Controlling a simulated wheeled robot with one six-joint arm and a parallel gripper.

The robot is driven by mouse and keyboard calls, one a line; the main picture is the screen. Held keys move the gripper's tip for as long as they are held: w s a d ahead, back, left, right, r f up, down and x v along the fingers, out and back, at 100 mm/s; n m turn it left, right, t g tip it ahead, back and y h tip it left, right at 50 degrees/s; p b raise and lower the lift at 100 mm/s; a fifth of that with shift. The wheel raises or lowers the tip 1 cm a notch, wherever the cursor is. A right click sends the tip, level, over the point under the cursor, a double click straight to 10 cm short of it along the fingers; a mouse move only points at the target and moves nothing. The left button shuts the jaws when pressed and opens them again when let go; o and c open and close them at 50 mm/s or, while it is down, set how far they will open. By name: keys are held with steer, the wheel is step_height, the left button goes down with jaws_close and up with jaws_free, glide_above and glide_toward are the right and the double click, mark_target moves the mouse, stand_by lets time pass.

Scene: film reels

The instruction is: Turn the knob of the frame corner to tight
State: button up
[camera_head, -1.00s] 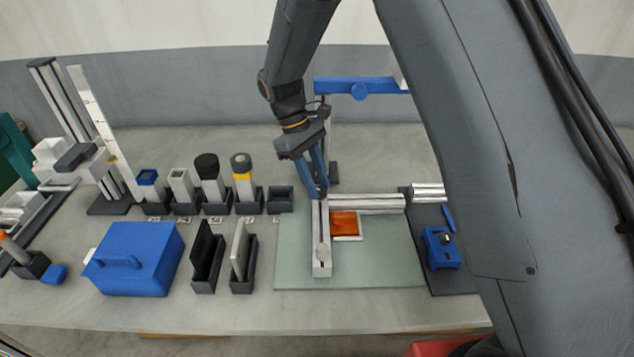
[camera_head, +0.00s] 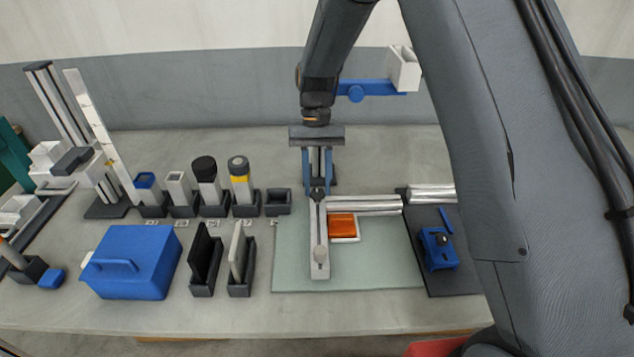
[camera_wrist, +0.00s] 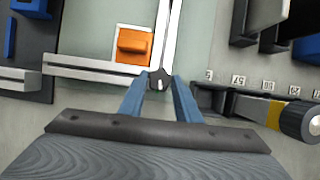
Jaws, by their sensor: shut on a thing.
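The frame corner lies on a pale green mat (camera_head: 385,265), where a vertical bar (camera_head: 319,250) meets a horizontal metal bar (camera_head: 365,206). In the wrist view the dark knob (camera_wrist: 160,82) sits at this corner, with a small light mark on it. My gripper (camera_head: 317,194) points down at the corner and is shut on the knob; its blue fingers (camera_wrist: 160,88) lie on either side of it in the wrist view. In the head view the fingers mostly hide the knob. An orange piece (camera_head: 342,225) on a white backing lies inside the corner.
Several canisters in dark holders stand left of the mat, with an empty holder (camera_head: 278,202) nearest. A blue case (camera_head: 131,261) and upright slotted holders are at front left. A blue tool (camera_head: 438,248) lies on a dark tray at right.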

steer(key=shift+d+m+y, duration=0.1)
steer(key=shift+m+y, duration=0.4)
steer(key=shift+m, duration=0.7)
steer(key=o, duration=1.1)
steer(key=shift+c, duration=0.2)
steer(key=shift+r, duration=0.1)
steer(key=b+v, duration=0.2)
steer(key=v, duration=0.5)
steer(key=shift+r, duration=0.35)
steer(key=s+d+f+n+t, duration=0.1)
steer(key=s+d+t, duration=0.2)
steer(key=s+d, duration=0.4)
steer(key=s+d+f+n+t+h+b, duration=0.1)
steer(key=s+d+f+t, duration=0.1)
steer(key=s+d, duration=0.5)
steer(key=s+t, duration=0.1)
steer(key=s, duration=0.4)
steer(key=shift+s+d+n, duration=0.15)
steer(key=shift+d+n, duration=0.15)
